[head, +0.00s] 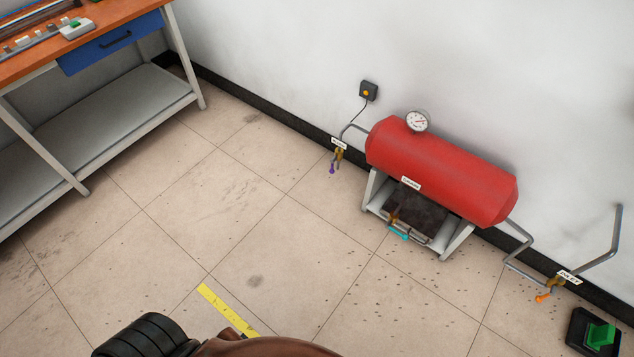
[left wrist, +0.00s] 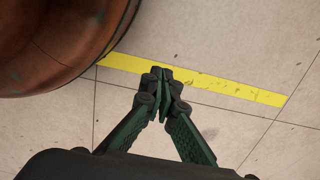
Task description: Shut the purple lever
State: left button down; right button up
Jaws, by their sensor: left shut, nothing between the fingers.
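The purple lever (head: 332,168) hangs down from a small brass valve (head: 339,155) on the pipe at the left end of the red tank (head: 440,170). It is far from me, low by the wall. A white label (head: 339,144) sits just above the valve. My left gripper (left wrist: 162,74) shows in the left wrist view, its fingertips together with nothing between them, above the floor by a yellow stripe. In the head view neither gripper is seen. The lever does not show in the left wrist view.
An orange-topped workbench (head: 92,53) stands at the far left. A cyan-handled valve (head: 398,234) is under the tank, an orange lever (head: 543,297) is at right, and a green switch (head: 601,335) lies in the corner. Open tiled floor with a yellow stripe (head: 225,308) lies before the tank.

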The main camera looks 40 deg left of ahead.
aim_at(332, 170)
jog(key=u, duration=0.5)
jog(key=i, duration=1.1)
jog(key=z, duration=0.45)
